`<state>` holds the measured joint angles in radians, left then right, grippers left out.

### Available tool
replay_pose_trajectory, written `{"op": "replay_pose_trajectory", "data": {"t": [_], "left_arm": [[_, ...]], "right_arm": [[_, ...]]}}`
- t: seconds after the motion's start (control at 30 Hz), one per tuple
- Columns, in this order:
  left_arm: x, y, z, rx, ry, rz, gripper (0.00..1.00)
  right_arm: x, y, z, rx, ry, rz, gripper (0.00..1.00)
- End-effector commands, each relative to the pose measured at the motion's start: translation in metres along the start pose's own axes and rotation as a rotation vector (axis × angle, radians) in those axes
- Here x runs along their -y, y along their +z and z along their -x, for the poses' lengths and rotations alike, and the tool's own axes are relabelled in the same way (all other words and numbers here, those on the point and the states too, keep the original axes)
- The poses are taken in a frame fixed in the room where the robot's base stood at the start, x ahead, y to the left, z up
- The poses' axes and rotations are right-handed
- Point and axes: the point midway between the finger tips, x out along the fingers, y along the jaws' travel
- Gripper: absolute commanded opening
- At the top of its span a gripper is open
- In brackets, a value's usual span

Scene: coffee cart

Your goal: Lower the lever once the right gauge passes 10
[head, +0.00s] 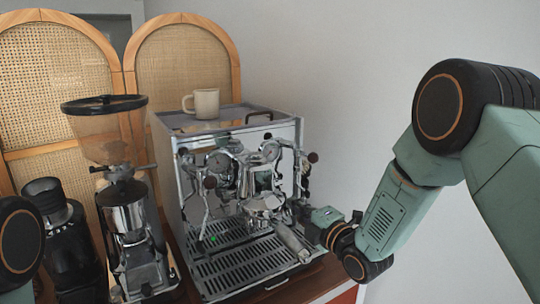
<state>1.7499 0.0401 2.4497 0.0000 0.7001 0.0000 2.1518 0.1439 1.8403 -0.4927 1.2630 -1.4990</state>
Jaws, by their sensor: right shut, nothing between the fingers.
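A chrome espresso machine (172,150) stands on the cart. Two round gauges show on its front: the left gauge (219,163) and the right gauge (270,150). Their needles are too small to read. The brew group (263,180) is in the middle, with a portafilter handle (292,242) pointing toward me and to the right. I cannot clearly make out the lever beside the group. My right gripper (302,211) is shut and empty at the right of the group, above the portafilter handle. I cannot tell whether it touches anything. My left gripper is out of view.
A beige mug (203,103) stands on top of the machine. A coffee grinder (128,208) stands left of it, with another dark device (65,235) further left. The drip tray (240,268) is bare. Rattan panels and a wall stand behind.

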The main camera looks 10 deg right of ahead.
Motion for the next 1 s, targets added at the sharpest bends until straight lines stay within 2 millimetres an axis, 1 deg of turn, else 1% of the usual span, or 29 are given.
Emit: {"op": "replay_pose_trajectory", "data": {"t": [0.07, 0.4, 0.5, 0.63, 0.87, 0.93, 1.0], "left_arm": [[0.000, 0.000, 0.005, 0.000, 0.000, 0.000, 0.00], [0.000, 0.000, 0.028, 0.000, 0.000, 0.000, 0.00], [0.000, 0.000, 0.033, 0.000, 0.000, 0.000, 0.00], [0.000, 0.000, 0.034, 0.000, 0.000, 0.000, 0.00], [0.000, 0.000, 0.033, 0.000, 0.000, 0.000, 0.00], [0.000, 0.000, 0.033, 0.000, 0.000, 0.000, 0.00], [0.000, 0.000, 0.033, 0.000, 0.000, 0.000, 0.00]], "right_arm": [[-0.002, 0.001, 0.009, 0.002, -0.002, -0.003, 0.00], [-0.008, 0.002, 0.067, 0.004, -0.003, -0.006, 0.00], [-0.008, 0.001, 0.079, 0.003, -0.003, -0.003, 0.00], [-0.008, 0.000, 0.085, 0.001, 0.000, -0.002, 0.00], [-0.006, 0.000, 0.084, 0.000, 0.000, -0.004, 0.00], [-0.006, 0.000, 0.084, 0.000, -0.003, -0.032, 0.00], [-0.002, 0.000, 0.084, 0.002, -0.020, -0.104, 0.00]]}}
